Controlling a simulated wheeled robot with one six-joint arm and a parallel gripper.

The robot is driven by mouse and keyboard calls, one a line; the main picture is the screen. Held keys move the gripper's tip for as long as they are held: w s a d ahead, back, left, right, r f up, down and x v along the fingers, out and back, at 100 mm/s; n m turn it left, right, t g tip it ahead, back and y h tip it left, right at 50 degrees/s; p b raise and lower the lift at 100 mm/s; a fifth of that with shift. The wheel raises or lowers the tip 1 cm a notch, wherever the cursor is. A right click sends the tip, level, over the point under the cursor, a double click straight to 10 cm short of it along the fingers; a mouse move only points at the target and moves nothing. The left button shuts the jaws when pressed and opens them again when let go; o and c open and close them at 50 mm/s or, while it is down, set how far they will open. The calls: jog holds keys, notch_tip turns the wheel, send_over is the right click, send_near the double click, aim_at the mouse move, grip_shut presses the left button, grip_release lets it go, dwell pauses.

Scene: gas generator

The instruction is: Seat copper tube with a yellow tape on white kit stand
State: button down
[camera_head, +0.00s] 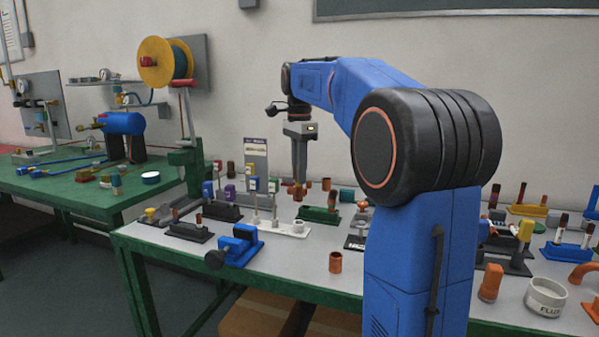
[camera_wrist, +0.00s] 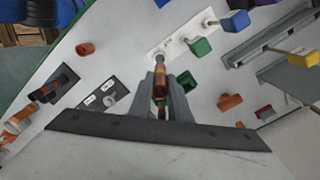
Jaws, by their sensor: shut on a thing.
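My gripper (camera_head: 299,187) points down above the bench and is shut on a copper tube. In the wrist view, the copper tube (camera_wrist: 160,88) stands between the two grey fingers. I cannot make out the yellow tape clearly. The white kit stand (camera_head: 283,229) is a long pale plate with upright posts and a white ring-like holder at its right end. In the wrist view, the stand (camera_wrist: 183,40) extends up and right from beyond the fingers. The tube's far end overlaps the stand's near end there; I cannot tell whether they touch.
A blue vise (camera_head: 238,245) sits at the front left of the bench. A green stand (camera_head: 318,215) is right of the white stand. A loose copper fitting (camera_head: 335,262) lies near the front edge, with bare bench around it. A white flux tub (camera_head: 545,297) is at the right.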

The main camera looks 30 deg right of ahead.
aim_at(299, 201)
jog(key=shift+f, duration=0.15)
jog(key=shift+f, duration=2.75)
jog(key=shift+f, duration=2)
jog(key=c, duration=1.6)
grip_release()
jog(key=shift+r, duration=0.1)
notch_tip(299, 201, up, 17)
jog(key=shift+r, duration=0.1)
